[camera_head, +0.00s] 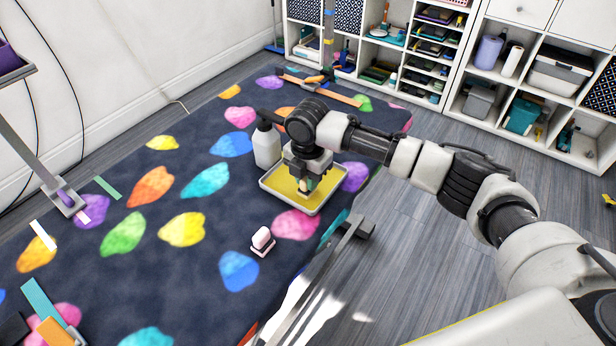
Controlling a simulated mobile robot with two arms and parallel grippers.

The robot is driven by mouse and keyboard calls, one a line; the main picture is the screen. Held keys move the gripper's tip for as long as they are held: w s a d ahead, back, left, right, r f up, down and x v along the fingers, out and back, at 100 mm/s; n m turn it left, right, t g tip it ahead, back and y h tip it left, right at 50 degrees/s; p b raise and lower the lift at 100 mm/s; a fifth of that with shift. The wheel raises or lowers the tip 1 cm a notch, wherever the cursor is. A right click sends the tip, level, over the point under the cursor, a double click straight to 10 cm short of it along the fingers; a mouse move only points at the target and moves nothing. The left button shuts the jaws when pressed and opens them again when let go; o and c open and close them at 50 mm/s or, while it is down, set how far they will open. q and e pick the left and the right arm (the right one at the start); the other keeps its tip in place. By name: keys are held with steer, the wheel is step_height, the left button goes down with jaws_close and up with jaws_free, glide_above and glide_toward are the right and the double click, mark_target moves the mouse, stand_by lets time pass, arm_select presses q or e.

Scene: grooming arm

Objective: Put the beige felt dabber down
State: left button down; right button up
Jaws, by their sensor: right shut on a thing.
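My right gripper (308,172) reaches in from the right and points down over a shallow tray with a yellow inside and a pale rim (275,203). It is shut on the small beige felt dabber (304,187), which is partly hidden by the fingers. The dabber's lower end is at the tray's yellow floor or just above it; I cannot tell if they touch. My left gripper is not in view.
A white bottle with a dark top (266,146) stands just behind the tray. A small pink and white block (262,238) sits in front. White shelves (455,60) stand at the back.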

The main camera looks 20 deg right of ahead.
steer(key=shift+f, duration=0.1)
steer(key=o, duration=0.8)
step_height(320, 180, up, 12)
steer(key=shift+r, duration=0.15)
stand_by(0.4)
